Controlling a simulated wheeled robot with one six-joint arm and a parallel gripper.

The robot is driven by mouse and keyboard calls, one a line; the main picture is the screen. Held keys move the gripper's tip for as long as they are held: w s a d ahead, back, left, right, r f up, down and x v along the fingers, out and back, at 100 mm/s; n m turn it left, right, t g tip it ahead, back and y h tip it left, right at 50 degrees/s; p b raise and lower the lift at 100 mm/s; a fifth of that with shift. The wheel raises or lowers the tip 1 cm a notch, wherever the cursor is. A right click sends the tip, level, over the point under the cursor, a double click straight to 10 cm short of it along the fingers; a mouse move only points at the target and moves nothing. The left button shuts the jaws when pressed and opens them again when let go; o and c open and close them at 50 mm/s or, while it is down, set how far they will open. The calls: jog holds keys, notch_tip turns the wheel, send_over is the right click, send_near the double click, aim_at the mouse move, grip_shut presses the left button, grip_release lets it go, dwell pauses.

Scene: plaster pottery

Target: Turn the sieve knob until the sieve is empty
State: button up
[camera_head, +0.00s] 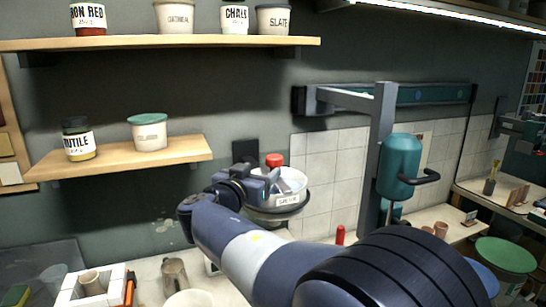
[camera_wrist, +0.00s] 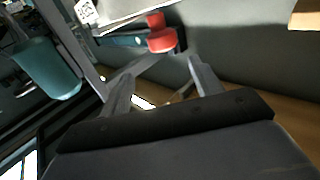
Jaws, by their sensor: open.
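The sieve (camera_head: 287,203) is a round, pale bowl with a label on its front, at the wall in the middle of the head view. A red knob (camera_head: 275,159) shows at its top; a red knob-like part (camera_wrist: 161,38) also shows in the wrist view, just beyond my fingertips. My gripper (camera_head: 266,179) is in front of the sieve and hides part of it. In the wrist view my gripper (camera_wrist: 160,70) has its two fingers spread, with nothing held between them. The gripper looks apart from the knob. What the sieve holds cannot be told.
A teal machine (camera_head: 400,165) with a black handle hangs on a grey post to the right. A shelf (camera_head: 180,150) with jars is at left. Below stand a metal jug (camera_head: 174,277), a white holder (camera_head: 68,296) and a red-topped item (camera_head: 340,235).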

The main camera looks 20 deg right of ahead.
aim_at(273, 157)
jog(key=p+x, duration=0.2)
jog(key=x, duration=0.3)
jog(key=p+x, duration=0.2)
jog(key=x, duration=0.3)
jog(key=shift+w+a+r, duration=0.1)
jog(key=shift+w+a, duration=0.1)
jog(key=shift+a, duration=0.05)
jog(key=shift+w+d+p, duration=0.35)
jog(key=shift+p, duration=0.05)
jog(key=c, duration=0.9)
jog(key=shift+c, duration=0.2)
jog(key=shift+f+m+g+h+b, duration=0.3)
jog(key=shift+f+g+b, duration=0.1)
jog(key=shift+b, duration=0.6)
